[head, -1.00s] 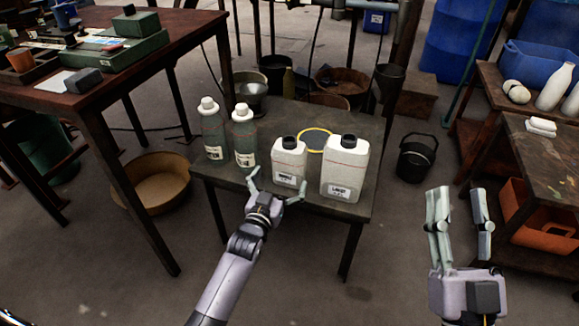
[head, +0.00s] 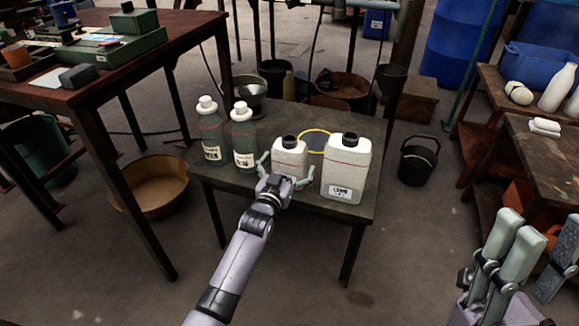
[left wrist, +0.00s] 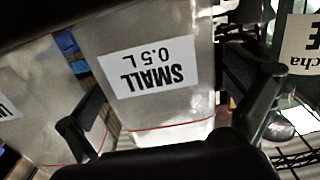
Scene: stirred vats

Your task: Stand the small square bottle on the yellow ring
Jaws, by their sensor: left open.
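The small square bottle (head: 290,154) is white with a black cap and stands upright on the small dark table. Its "SMALL 0.5 L" label (left wrist: 148,68) fills the middle of the left wrist view. My left gripper (head: 287,170) is open, with one finger on each side of the bottle's lower part; I cannot tell whether they touch it. The yellow ring (head: 314,134) lies on the table behind and right of the bottle, partly hidden by the bottles. My right gripper (head: 533,262) is at the lower right, away from the table, its fingers apart and nothing between them.
A larger white square bottle (head: 346,168) stands close right of the small one. Two grey-green round bottles (head: 243,139) stand to the left. The table (head: 225,178) has bare room at the back. A black bucket (head: 417,162) stands on the floor at right.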

